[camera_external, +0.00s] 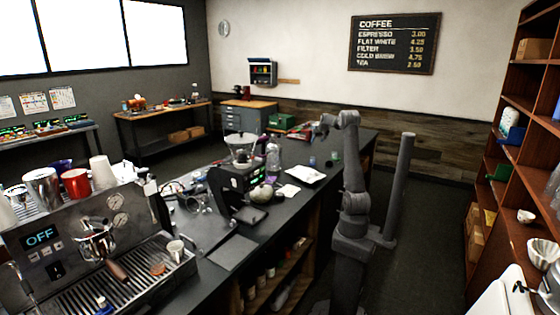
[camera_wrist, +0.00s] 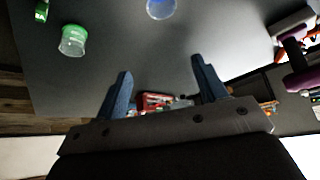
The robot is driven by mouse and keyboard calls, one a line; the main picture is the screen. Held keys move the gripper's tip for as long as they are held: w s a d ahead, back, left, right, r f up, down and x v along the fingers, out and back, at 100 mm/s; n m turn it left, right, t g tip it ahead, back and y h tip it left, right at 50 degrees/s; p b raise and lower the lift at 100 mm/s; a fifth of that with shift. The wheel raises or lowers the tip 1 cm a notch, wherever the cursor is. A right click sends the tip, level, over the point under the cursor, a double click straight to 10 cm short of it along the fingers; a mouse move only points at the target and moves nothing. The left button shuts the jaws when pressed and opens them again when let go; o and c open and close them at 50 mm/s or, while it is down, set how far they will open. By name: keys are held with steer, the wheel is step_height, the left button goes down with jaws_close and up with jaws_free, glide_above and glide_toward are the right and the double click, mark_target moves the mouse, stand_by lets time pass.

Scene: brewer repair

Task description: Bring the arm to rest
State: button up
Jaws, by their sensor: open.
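My arm (camera_external: 352,190) stands beside the dark counter in the external view, its upper part bent over toward the counter. My gripper (camera_external: 318,130) is small there, above the far end of the counter. In the wrist view my gripper (camera_wrist: 158,70) shows two blue-grey fingers spread apart with nothing between them. The fingers are clear of the jars on the counter top.
In the wrist view a green-lidded jar (camera_wrist: 73,40) and a blue-rimmed cup (camera_wrist: 161,8) are on the dark surface. In the external view an espresso machine (camera_external: 60,270), a grinder (camera_external: 240,170) and a white tray (camera_external: 305,174) occupy the counter. Shelves (camera_external: 500,130) stand at right.

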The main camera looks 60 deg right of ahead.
steer(key=w+a+r+n+t+y, duration=0.1)
steer(key=w+a+r+n, duration=0.1)
steer(key=w+a+r, duration=0.5)
steer(key=w+a+r+n+y, duration=0.15)
steer(key=w+a+r, duration=0.25)
steer(key=w+a, duration=0.5)
steer(key=w+a+r+n, duration=0.1)
steer(key=w+a+r, duration=0.1)
steer(key=a, duration=0.7)
steer(key=w+a+r+n+y, duration=0.1)
steer(key=w+a+r+n, duration=0.1)
steer(key=a, duration=0.7)
steer(key=w+a+r+n+y, duration=0.1)
steer(key=w+a+r+n, duration=0.1)
steer(key=a, duration=0.6)
step_height(320, 180, up, 3)
steer(key=shift+w+a+f, duration=0.2)
steer(key=shift+w+a, duration=0.2)
steer(key=shift+w, duration=0.35)
